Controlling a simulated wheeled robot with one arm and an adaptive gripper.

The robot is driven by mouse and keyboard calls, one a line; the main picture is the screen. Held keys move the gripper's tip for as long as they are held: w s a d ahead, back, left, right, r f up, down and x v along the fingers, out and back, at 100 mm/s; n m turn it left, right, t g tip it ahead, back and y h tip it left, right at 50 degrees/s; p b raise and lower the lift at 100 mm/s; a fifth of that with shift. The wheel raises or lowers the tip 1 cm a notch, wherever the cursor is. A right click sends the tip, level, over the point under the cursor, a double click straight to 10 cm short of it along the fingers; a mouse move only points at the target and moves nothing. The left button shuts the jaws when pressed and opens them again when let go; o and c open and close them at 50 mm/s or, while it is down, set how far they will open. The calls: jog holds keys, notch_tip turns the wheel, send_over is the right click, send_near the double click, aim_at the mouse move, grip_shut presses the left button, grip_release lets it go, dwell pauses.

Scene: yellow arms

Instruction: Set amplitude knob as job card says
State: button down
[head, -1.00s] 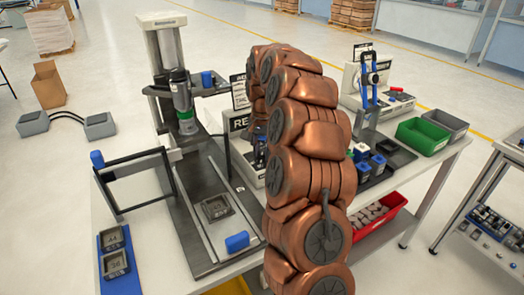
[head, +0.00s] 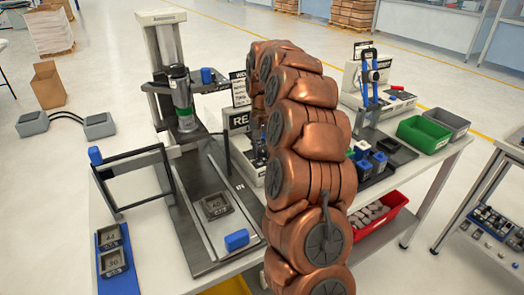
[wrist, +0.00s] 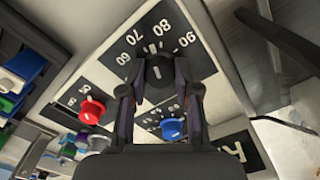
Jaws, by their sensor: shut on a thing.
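In the wrist view, a black round knob (wrist: 159,72) sits on a dark dial plate (wrist: 140,42) with white numbers around it, such as 70 and 80. A short white mark shows at the knob's upper edge. My gripper (wrist: 160,76) has its two fingers shut on the sides of this knob. A red knob (wrist: 92,110) is at lower left and a blue knob (wrist: 172,129) at lower right, each with its own scale. In the head view, a white card (head: 240,92) stands behind my arm, its text too small to read. My arm hides the gripper and knobs there.
A press-like machine (head: 165,60) with a dark base plate stands to the left on the white bench. A blue tray (head: 118,270) holds two numbered grey parts. A green bin (head: 422,134) and a red bin (head: 380,215) are at right.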

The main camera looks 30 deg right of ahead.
aim_at(262, 150)
jog(key=n, duration=0.6)
jog(key=shift+b, duration=0.4)
jog(key=n, duration=0.5)
jog(key=shift+n, duration=0.4)
jog(key=c, duration=0.8)
grip_release()
jog(key=shift+c, duration=0.2)
jog(key=shift+r, duration=0.15)
notch_tip(262, 150, up, 12)
dwell(0.4)
